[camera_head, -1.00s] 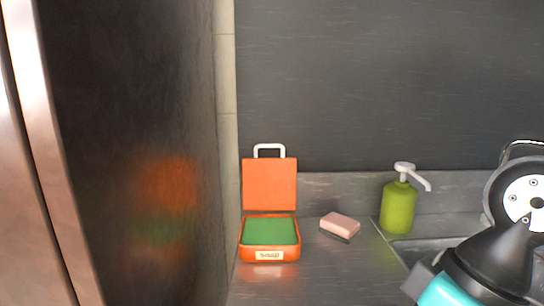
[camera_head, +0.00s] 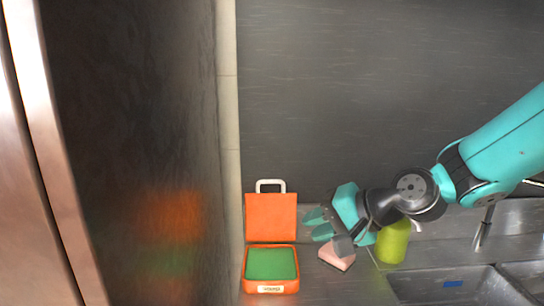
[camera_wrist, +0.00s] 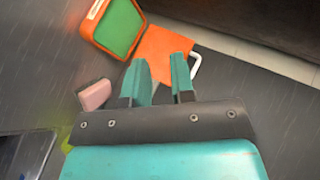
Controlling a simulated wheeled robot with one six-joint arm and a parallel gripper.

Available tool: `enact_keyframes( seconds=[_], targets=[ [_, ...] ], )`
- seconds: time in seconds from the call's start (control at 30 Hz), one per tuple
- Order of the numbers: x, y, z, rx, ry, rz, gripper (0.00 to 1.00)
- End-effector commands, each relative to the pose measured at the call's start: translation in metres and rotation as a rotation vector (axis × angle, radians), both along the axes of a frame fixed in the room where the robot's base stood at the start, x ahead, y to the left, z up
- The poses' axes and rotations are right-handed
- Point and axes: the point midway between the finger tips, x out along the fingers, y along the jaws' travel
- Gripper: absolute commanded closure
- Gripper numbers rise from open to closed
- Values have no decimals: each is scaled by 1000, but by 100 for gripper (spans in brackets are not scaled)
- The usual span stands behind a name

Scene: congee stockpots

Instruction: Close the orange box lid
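The orange box (camera_head: 248,287) stands on the counter with a green inside and a white label on its front. Its orange lid (camera_head: 271,217) stands open, upright at the back, with a white handle (camera_head: 270,182) on top. The wrist view also shows the box (camera_wrist: 86,30), the lid (camera_wrist: 160,44) and the handle (camera_wrist: 196,64). My gripper (camera_head: 312,224) is just right of the lid, its fingertips close to the lid's right edge. The teal fingers (camera_wrist: 160,70) are apart with nothing held between them; whether they touch the lid is unclear.
A green soap bottle (camera_head: 394,243) stands behind my wrist. A sink (camera_head: 452,284) is at the right. A dark upright panel (camera_head: 140,150) stands close left of the box.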

Motion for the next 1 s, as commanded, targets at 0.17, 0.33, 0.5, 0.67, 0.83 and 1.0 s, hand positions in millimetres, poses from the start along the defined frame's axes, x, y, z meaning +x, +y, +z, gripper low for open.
enact_keyframes(
  seconds=[0.17,0.33,0.5,0.67,0.83,1.0],
  targets=[
    [78,-19,29,323,90,-303,77],
    [107,-32,30,474,123,-427,77],
    [118,-24,27,492,127,-439,77],
    [139,-3,20,489,125,-436,77],
    [166,24,10,488,126,-436,77],
    [193,50,0,488,124,-435,77]
  ],
)
